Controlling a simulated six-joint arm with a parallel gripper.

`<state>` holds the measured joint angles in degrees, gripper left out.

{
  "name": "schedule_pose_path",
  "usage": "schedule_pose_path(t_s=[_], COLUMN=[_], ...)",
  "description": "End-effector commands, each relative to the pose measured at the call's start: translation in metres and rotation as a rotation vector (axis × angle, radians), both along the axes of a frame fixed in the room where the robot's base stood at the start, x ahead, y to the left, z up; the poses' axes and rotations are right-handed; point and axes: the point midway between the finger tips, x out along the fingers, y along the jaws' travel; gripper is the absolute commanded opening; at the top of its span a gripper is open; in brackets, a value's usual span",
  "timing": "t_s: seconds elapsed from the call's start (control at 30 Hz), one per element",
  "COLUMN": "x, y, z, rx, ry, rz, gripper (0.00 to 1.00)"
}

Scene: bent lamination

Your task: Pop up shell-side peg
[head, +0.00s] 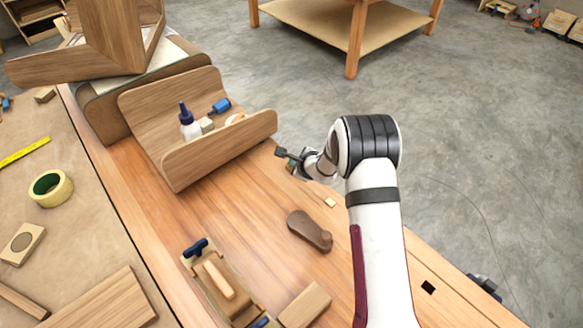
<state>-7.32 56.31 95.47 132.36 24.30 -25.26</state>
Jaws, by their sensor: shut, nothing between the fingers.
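The bent wooden shell (160,108) sits on the workbench (255,185), with a bottle and small items inside its curve. My gripper (281,153) is at the bench's far right edge, just right of the shell's right end. Its fingers look small and dark, and I see nothing held between them; it is shut. I cannot tell whether it touches the bench. A small pale wooden square (330,202), perhaps a peg top, shows on the bench below my gripper. Any peg directly under my gripper is hidden. A dark square hole (428,287) lies farther right.
A dark brown wooden piece (309,231), a clamp-like wooden jig (222,285) and a wood block (304,305) lie on the near bench. A tape roll (50,188) is on the left. Bare bench lies between shell and jig.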

Motion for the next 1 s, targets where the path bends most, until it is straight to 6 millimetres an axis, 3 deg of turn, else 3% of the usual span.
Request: schedule_pose_path(t_s=[0.37,0.8,1.0], x=[-0.001,0.000,-0.001], y=[-0.001,0.000,-0.001], z=[0.004,0.048,0.053], rx=[-0.003,-0.001,-0.001], ry=[0.003,0.000,0.002], rz=[0.000,0.001,-0.001], gripper=[0.00,0.00,0.00])
